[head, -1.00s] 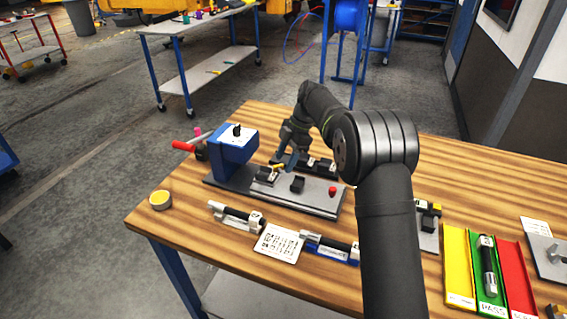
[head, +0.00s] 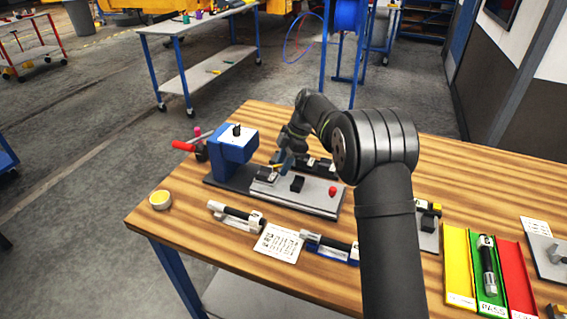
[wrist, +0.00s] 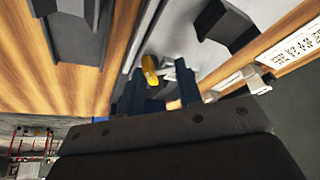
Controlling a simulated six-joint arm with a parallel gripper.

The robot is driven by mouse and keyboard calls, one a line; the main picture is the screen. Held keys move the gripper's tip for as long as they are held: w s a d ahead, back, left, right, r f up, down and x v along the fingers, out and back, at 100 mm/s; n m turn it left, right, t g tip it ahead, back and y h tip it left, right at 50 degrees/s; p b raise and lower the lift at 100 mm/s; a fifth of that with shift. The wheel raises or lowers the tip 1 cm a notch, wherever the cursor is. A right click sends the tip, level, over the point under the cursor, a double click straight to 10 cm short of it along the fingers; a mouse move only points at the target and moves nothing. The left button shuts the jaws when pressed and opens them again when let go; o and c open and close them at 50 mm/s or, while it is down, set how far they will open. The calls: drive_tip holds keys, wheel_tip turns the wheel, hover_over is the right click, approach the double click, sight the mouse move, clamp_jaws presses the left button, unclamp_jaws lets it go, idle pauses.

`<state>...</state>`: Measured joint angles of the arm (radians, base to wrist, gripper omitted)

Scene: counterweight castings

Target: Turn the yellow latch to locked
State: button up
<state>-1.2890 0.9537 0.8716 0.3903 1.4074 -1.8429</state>
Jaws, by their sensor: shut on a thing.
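The yellow latch (head: 277,167) is on the grey fixture plate (head: 318,197), beside the blue press-like block (head: 234,150). Only a small part of it shows in the head view. In the wrist view the yellow latch (wrist: 149,70) lies at the tips of my two dark blue fingers. My gripper (head: 283,165) is low over the plate and shut on the latch; it fills the lower wrist view (wrist: 157,85). The latch's base is partly hidden by the fingers, and I cannot read any lock marking.
A red knob (head: 332,190) and a black block (head: 297,184) stand on the plate close to my gripper. A printed card (head: 279,242) lies in front. The table's right rear is clear.

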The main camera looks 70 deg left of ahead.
drive_tip(key=shift+m, duration=0.3)
drive_tip(key=o, duration=1)
drive_tip(key=v, duration=1.7)
drive_tip(key=shift+w+d+r, duration=0.1)
drive_tip(key=shift+d+r, duration=0.05)
drive_tip(key=shift+r, duration=0.05)
drive_tip(key=shift+c, duration=0.3)
